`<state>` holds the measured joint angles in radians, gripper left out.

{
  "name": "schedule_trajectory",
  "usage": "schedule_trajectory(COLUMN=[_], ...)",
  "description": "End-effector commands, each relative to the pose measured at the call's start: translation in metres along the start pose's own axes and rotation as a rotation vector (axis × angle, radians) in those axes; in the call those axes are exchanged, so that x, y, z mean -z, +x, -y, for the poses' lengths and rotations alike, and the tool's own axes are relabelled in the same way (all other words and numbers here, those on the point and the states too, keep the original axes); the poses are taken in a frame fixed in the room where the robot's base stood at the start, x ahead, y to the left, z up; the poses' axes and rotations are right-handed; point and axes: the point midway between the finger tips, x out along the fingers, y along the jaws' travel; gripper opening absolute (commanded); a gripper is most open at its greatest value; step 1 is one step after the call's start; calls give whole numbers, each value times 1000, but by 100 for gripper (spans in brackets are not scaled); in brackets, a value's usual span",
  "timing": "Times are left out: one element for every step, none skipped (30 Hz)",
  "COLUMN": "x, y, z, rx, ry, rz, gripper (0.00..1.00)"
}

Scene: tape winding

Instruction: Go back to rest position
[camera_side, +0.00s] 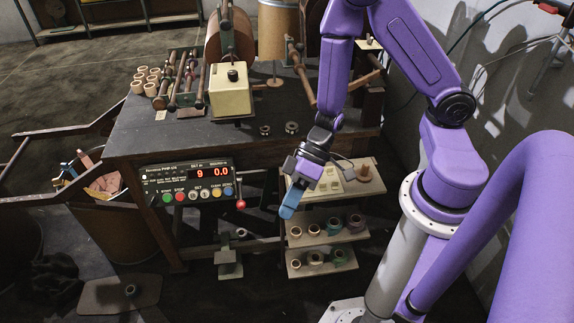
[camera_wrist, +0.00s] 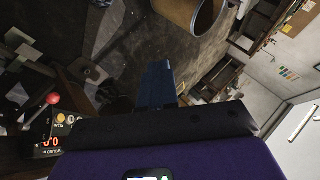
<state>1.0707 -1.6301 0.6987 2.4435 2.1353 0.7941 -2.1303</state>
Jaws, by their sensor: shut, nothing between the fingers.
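My gripper (camera_side: 287,212) hangs in front of the right part of the workbench in the side view, with its blue fingers pointing down and to the left. The fingers are together and hold nothing. In the wrist view the blue fingers (camera_wrist: 158,84) also show closed, with open floor beyond them. My purple arm comes down to it from the upper right. The gripper appears apart from the bench and the shelves, though its exact distance from them is hard to tell.
The dark workbench (camera_side: 150,135) carries a winding machine (camera_side: 231,92) and several tape rolls (camera_side: 146,80). A control panel (camera_side: 188,183) with a red display is on its front. Shelves with rolls (camera_side: 322,232) stand just right of the gripper. A bin (camera_side: 108,225) stands at left.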

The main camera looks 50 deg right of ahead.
Motion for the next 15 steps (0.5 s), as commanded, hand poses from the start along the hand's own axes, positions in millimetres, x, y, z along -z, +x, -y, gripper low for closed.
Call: schedule_trajectory(x=[0, -2, -5, -8, -12, -17, -22, -26, -32, -38, -43, -49, -54, -59, -66], y=[-4, -6, -10, -13, -16, -21, -25, -29, -35, -40, -44, -51, -56, -61, -68], z=[22, 34, 48, 58, 68, 79, 88, 96, 104, 110, 116, 122, 125, 128, 131], rx=[53, 80, 113, 134, 154, 176, 189, 200, 210, 214, 215, 211, 206, 197, 181], ry=[-25, -35, -47, -56, -66, -80, -91, -103, -118, -131, -144, -161, -174, -189, -208], rz=[32, 57, 93, 120, 150, 190, 222, 255, 298, 331, 364, 407, 439, 470, 510], gripper=[0, 0, 0, 0, 0, 0, 0, 0, 0, 0, 0, 0, 0, 0, 0])
